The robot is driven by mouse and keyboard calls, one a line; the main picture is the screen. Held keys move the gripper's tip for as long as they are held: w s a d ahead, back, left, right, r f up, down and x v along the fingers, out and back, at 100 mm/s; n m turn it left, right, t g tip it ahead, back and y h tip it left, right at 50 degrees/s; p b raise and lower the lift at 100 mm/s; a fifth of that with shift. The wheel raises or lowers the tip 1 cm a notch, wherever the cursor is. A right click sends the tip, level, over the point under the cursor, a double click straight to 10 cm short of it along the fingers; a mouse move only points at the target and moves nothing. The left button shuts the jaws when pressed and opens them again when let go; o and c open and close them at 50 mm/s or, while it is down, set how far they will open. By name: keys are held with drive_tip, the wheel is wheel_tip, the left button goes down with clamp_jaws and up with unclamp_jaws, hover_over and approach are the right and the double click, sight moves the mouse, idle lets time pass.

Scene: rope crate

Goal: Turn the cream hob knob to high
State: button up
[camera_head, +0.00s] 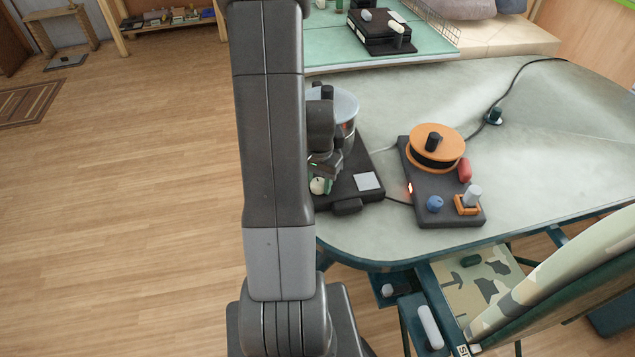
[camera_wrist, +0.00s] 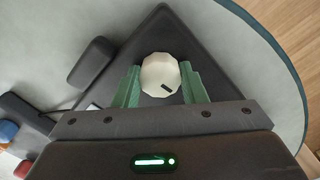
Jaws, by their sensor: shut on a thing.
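The cream hob knob (camera_wrist: 158,72) is a faceted round knob with a short dark mark near its lower right edge in the wrist view. It sits on the dark hob (camera_wrist: 150,30). My gripper (camera_wrist: 160,84) has its green fingers on either side of the knob and is shut on it. In the head view the cream knob (camera_head: 318,186) shows at the hob's (camera_head: 345,188) front left, with my gripper (camera_head: 322,180) at it. My arm hides part of the hob there. A pale square (camera_head: 367,181) lies on the hob's right part.
A metal pot (camera_head: 345,104) stands on the hob behind my gripper. The table (camera_head: 560,130) is clear farther right.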

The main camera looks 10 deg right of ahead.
drive_tip(key=m, duration=0.3)
drive_tip(key=shift+m, duration=0.4)
drive_tip(key=m+b, duration=0.1)
drive_tip(key=m, duration=0.2)
drive_tip(key=shift+f+m, duration=0.15)
drive_tip(key=shift+m, duration=0.25)
drive_tip(key=m, duration=0.3)
drive_tip(key=shift+s+m, duration=0.1)
drive_tip(key=shift+m, duration=0.3)
drive_tip(key=shift+s+f+m+b, duration=0.1)
drive_tip(key=shift+m+b, duration=0.3)
drive_tip(key=shift+m, duration=1.4)
